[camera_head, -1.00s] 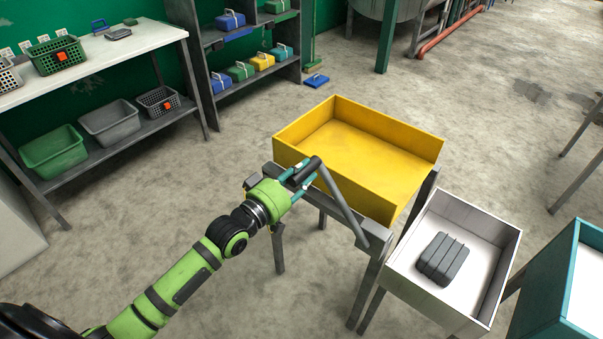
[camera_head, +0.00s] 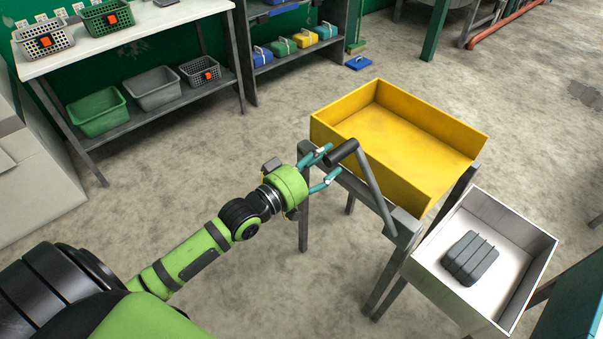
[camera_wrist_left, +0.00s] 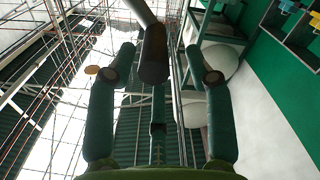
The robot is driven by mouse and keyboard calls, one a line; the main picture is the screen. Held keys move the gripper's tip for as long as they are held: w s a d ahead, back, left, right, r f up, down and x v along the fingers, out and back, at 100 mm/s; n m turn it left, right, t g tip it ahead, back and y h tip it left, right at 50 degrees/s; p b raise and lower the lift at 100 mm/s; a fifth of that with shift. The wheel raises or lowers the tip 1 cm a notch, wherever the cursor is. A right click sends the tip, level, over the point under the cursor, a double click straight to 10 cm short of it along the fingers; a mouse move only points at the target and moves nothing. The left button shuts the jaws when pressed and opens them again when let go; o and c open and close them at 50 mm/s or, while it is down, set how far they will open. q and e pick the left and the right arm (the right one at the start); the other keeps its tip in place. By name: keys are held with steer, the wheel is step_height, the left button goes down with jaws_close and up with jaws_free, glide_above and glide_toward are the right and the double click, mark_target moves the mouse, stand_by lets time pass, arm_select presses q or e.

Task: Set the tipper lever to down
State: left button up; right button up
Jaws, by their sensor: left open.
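The tipper lever is a grey bar (camera_head: 376,194) with a dark cylindrical handle (camera_head: 342,152) at its upper end. It is mounted on the stand of the yellow tipping tray (camera_head: 335,132), and the bar leans up and left from its pivot. My left gripper (camera_head: 327,167) is open, with its teal fingertips just left of the handle. In the left wrist view the handle (camera_wrist_left: 154,58) shows end-on between the two spread fingers (camera_wrist_left: 157,68), apart from both. My right gripper is not in view.
A white tray (camera_head: 429,289) holding a dark grey ribbed block (camera_head: 470,258) stands right of the stand. A shelf table (camera_head: 150,33) with baskets and bins is at the upper left. Open floor (camera_head: 240,135) lies between them.

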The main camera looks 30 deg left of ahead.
arm_select(q)
steer(key=v, duration=0.8)
steer(key=shift+r, duration=0.1)
steer(key=s+a+f+g+y, duration=0.1)
steer(key=a+f+g+y, duration=0.15)
steer(key=f, duration=0.75)
steer(key=a+f+g+y, duration=0.1)
steer(key=a+f+y, duration=0.15)
steer(key=f, duration=0.65)
steer(key=s+a+f+m+g, duration=0.1)
steer(key=s+f+g, duration=0.1)
steer(key=s+f, duration=0.5)
steer(key=s+a+f+g, duration=0.1)
steer(key=s+f+g, duration=0.1)
steer(key=f, duration=0.8)
steer(key=s+d+f+m+g, duration=0.1)
steer(key=s+d+f+g, duration=0.1)
steer(key=s+f, duration=0.3)
steer(key=s+d+f+m+g, duration=0.2)
steer(key=s+f, duration=0.4)
steer(key=s, duration=0.7)
steer(key=s+d+f+m+g+y, duration=0.1)
steer(key=s+d+f+g, duration=0.3)
steer(key=s, duration=0.4)
steer(key=shift+s+f+m, duration=0.3)
steer(key=shift+s+f, duration=0.1)
steer(key=shift+f, duration=0.4)
steer(key=shift+g, duration=0.25)
